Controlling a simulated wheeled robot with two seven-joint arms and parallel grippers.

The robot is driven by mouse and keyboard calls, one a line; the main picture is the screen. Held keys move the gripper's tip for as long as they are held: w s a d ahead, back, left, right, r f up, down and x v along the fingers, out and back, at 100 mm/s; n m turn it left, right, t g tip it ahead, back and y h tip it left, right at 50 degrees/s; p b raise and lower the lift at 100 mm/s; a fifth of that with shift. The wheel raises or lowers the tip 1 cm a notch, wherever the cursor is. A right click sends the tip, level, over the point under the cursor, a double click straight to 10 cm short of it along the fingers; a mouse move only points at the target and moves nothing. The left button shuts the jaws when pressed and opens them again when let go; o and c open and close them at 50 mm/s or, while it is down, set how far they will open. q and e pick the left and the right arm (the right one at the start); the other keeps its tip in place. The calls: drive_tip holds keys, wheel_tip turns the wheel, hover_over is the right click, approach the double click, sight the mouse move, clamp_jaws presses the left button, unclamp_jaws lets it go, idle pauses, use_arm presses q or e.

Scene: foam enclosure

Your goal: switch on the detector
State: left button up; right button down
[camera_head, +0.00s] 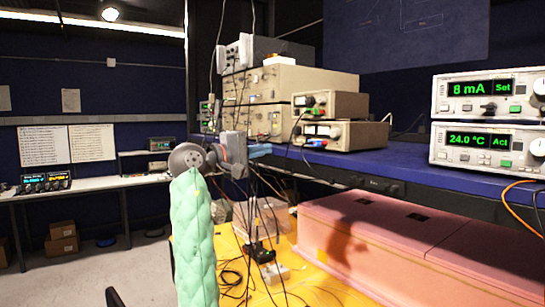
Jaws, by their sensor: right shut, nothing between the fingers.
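My right arm, in a pale green quilted sleeve, rises in the middle of the view to a grey wrist. My right gripper (238,154) is shut and empty, raised in front of the instruments; its fingertips are hard to make out. I cannot tell for certain which thing is the detector. A small black device (262,253) sits among cables on the yellow table (345,294), below and to the right of the gripper and apart from it. The pink foam enclosure (400,235) is closed, at the right. My left gripper is not in view.
A blue bench (375,170) behind holds stacked beige instruments (290,82). At right, two controllers show "8 mA" (485,93) and "24.0 °C" (485,147). Loose cables hang and lie around the yellow table. A white side bench (95,184) stands at the far left.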

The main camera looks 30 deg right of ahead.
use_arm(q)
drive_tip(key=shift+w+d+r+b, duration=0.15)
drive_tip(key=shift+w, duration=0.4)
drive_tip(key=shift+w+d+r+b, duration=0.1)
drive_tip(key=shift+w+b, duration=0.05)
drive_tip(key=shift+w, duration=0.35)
use_arm(e)
drive_tip(key=shift+a, duration=0.8)
drive_tip(key=shift+d+f, duration=0.1)
drive_tip(key=shift+d, duration=0.05)
